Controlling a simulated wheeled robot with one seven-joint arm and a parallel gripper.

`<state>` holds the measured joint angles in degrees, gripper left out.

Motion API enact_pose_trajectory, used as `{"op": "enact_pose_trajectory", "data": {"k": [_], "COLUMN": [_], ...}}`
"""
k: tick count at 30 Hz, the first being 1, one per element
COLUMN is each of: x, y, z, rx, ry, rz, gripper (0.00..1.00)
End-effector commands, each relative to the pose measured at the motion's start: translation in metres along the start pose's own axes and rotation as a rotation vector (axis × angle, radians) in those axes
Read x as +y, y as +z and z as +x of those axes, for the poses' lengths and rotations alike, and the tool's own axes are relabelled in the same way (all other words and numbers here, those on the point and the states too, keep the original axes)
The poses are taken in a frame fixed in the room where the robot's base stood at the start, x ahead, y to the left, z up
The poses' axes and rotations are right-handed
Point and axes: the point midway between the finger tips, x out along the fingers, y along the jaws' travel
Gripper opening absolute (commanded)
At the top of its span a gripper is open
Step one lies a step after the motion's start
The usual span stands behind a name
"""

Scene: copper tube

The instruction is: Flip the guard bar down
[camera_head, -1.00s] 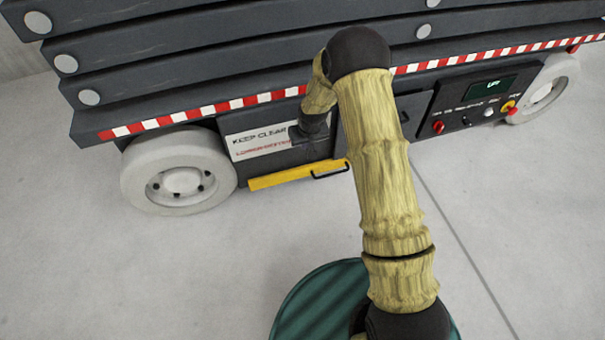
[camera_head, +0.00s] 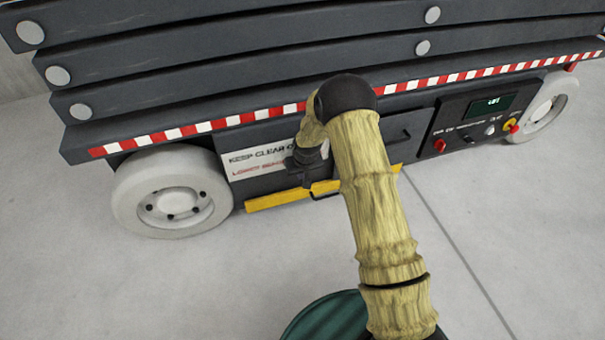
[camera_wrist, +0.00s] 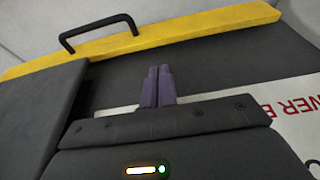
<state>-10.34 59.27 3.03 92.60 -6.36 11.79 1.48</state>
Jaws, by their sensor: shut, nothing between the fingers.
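The guard bar (camera_head: 275,201) is a long yellow bar along the bottom edge of the dark lift chassis, between the wheels. My arm hides part of it in the head view. In the wrist view the bar (camera_wrist: 215,24) runs across the top, with a black loop handle (camera_wrist: 98,25) on it. My gripper (camera_head: 308,184) is in front of the chassis, overlapping the bar in the head view. In the wrist view its two dark fingers (camera_wrist: 158,72) are together and empty, with a visible gap between the tips and the bar.
A white "KEEP CLEAR" sign (camera_head: 252,162) is on the chassis beside my gripper. A control panel (camera_head: 480,118) with a small screen and buttons is on the right. White wheels (camera_head: 172,192) stand at both ends. The concrete floor in front is mostly clear.

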Motion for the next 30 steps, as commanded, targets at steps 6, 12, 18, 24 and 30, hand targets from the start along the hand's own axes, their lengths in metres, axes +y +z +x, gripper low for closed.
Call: {"op": "enact_pose_trajectory", "data": {"k": [6,12,18,24,30], "x": [0.002,0.002,0.001,0.000,0.002], "y": [0.002,0.009,0.011,0.011,0.011], "z": [0.040,0.060,0.069,0.069,0.070], "rx": [0.000,0.000,0.001,0.001,0.000], "ry": [0.001,0.001,0.001,0.000,0.001], "rz": [0.002,0.002,0.001,0.000,0.002], "gripper": [0.00,0.00,0.00,0.00,0.00]}}
